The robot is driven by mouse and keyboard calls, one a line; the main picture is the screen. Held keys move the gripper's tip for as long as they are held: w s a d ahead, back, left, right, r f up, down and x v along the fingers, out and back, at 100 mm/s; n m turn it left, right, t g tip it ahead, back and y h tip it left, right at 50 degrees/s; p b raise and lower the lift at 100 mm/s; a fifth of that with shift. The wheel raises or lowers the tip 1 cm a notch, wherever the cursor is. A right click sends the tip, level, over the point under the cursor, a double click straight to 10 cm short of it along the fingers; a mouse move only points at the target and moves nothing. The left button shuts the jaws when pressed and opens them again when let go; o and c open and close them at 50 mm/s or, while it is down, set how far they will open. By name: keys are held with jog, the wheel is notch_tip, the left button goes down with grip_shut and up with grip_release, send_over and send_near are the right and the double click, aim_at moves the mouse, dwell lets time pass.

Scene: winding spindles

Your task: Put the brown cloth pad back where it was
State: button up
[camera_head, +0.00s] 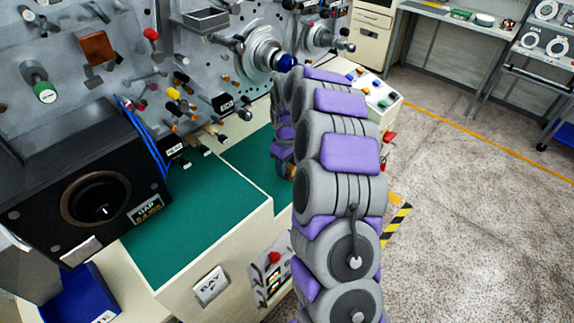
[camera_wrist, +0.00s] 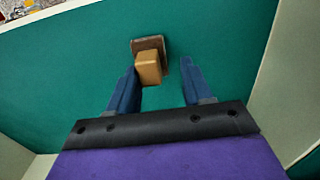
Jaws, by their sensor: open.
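In the wrist view a tan block (camera_wrist: 149,71) with a darker brown flat piece (camera_wrist: 147,44) at its far side is on the green surface. I cannot tell which part, if either, is the brown cloth pad. My gripper (camera_wrist: 158,67) is open, its two blue fingers pointing toward the block. The block appears between the fingertips, nearer the left one; I see no grip on it. In the head view my arm hides most of my gripper and the block. A brown square piece (camera_head: 98,48) is on the grey upright panel at upper left.
The green worktop (camera_head: 200,215) has bare room left of my arm. A black box with a round opening (camera_head: 95,200) stands at its left. Knobs and spindles (camera_head: 262,52) jut from the panel. A control box with buttons (camera_head: 372,92) is behind my arm.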

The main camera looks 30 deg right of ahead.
aim_at(288, 166)
jog(key=shift+d, duration=0.35)
jog(key=shift+d+r, duration=0.2)
jog(key=shift+r, duration=0.05)
notch_tip(288, 166, up, 11)
jog(key=p, duration=0.3)
jog(key=shift+r, duration=0.2)
jog(key=shift+a, duration=0.2)
